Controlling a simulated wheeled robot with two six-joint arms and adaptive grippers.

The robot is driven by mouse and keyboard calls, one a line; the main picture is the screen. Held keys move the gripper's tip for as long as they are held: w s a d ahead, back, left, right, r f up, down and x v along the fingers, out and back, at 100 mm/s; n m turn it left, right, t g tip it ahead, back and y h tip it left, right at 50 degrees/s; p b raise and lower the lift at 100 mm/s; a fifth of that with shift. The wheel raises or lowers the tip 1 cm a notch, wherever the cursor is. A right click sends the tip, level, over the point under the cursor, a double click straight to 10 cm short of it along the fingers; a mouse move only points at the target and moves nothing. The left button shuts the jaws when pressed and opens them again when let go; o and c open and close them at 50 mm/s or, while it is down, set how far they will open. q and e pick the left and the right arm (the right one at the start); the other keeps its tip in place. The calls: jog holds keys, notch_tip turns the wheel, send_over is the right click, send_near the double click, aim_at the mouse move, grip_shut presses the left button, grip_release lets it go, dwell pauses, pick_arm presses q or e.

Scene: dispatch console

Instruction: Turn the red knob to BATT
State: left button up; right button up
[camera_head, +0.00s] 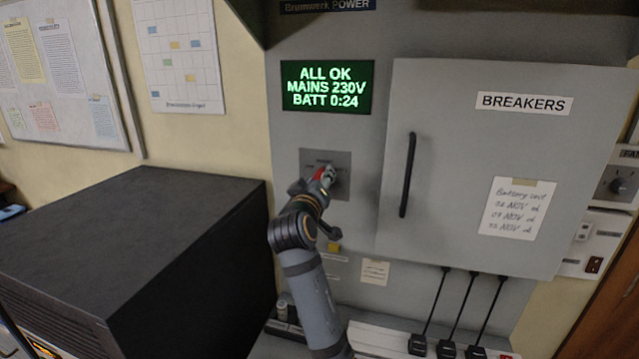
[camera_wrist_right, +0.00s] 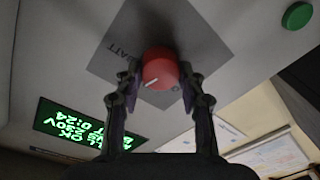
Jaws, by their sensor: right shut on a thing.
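The red knob (camera_head: 317,174) sits on a dark grey square plate (camera_head: 341,190) below the green screen. My right gripper (camera_head: 326,178) reaches it from below and hides part of the knob and the plate's labels. In the right wrist view the red knob (camera_wrist_right: 160,66) is between the two fingers of my right gripper (camera_wrist_right: 162,76), which is shut on it. A white pointer line shows on the knob, slanting to the lower left. The BATT label (camera_wrist_right: 121,42) is on the plate, up and left of the knob in that tilted view. My left gripper is not in view.
The green screen (camera_head: 328,87) reads ALL OK, MAINS 230V, BATT 0:24. The closed breaker door (camera_head: 450,170) with a black handle (camera_head: 408,175) stands right of the knob. A large black box (camera_head: 140,240) is at the left. A green button (camera_wrist_right: 298,15) shows in the wrist view.

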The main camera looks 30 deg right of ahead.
aim_at(325, 135)
jog(key=shift+f+m+h+b, duration=0.15)
jog(key=shift+m+h+b, duration=0.25)
jog(key=shift+m+b, duration=4.25)
jog(key=shift+b, duration=0.3)
jog(key=o, duration=1.2)
jog(key=shift+d, duration=0.15)
notch_tip(325, 135, up, 10)
jog(key=shift+r, duration=0.1)
